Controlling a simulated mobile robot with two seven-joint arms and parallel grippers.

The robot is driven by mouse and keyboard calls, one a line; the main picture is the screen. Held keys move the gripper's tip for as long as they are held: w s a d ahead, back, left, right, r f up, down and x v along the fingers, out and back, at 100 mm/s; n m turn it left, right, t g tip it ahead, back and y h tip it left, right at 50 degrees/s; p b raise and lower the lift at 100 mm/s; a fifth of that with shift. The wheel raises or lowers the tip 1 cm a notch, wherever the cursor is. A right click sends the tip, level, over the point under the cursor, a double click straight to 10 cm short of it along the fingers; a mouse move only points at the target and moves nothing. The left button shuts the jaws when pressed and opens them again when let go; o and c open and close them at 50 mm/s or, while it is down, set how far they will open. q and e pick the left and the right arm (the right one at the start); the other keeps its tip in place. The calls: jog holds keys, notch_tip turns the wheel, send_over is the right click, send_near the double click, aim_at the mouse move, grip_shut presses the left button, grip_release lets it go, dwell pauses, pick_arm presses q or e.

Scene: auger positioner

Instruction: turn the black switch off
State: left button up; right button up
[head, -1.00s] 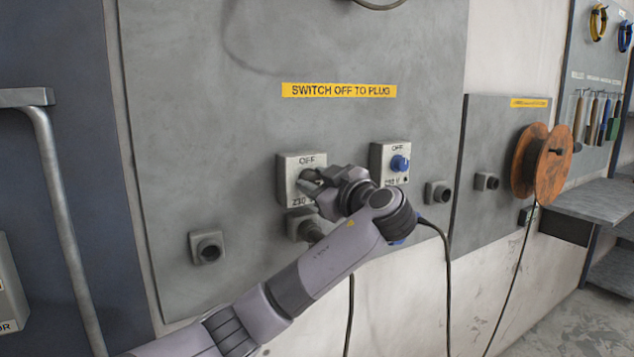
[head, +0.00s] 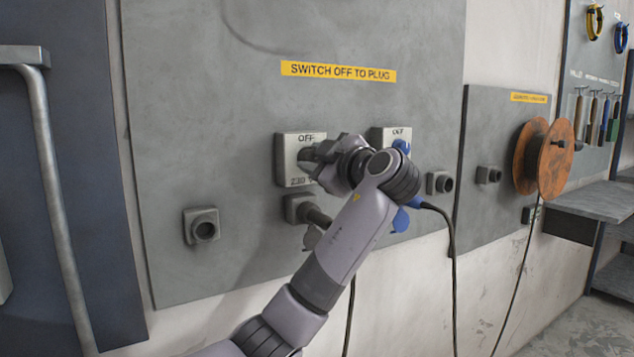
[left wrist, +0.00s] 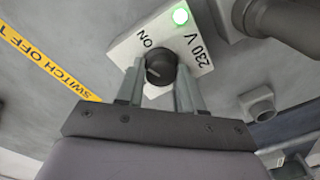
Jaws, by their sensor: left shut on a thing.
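The black switch (left wrist: 160,68) is a round black knob on a light grey box (head: 287,160) marked OFF and 230 V. In the left wrist view, the box shows ON beside the knob and a lit green lamp (left wrist: 180,16). My left gripper (left wrist: 159,80) has a finger on each side of the knob and is shut on it. In the head view, my gripper (head: 318,154) comes from the right and hides the knob and part of the box. I cannot tell the knob's exact setting. My right gripper is not in view.
A second box with a blue switch (head: 402,146) is just right, partly behind my wrist. A black plug (head: 318,217) sits in the socket below, with a hanging cable. A blue plug (head: 401,220) is beside my forearm. An empty socket (head: 202,226) is lower left.

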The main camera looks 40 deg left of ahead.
pick_arm(q)
jog(key=shift+f+n+b, duration=0.35)
jog(key=shift+n+b, duration=0.65)
jog(key=shift+b, duration=0.05)
jog(key=shift+n+b, duration=0.4)
jog(key=shift+b, duration=0.05)
jog(key=n+b, duration=0.2)
jog(key=n, duration=0.1)
jog(key=shift+r+n, duration=0.15)
jog(key=shift+n, duration=0.15)
jog(key=n+b, duration=0.1)
jog(key=n, duration=0.2)
jog(key=shift+s+a+r, duration=0.1)
jog(key=shift+n+b, duration=0.45)
jog(key=shift+n, duration=1.55)
jog(key=shift+r, duration=0.1)
jog(key=o, duration=1)
jog(key=shift+a, duration=0.1)
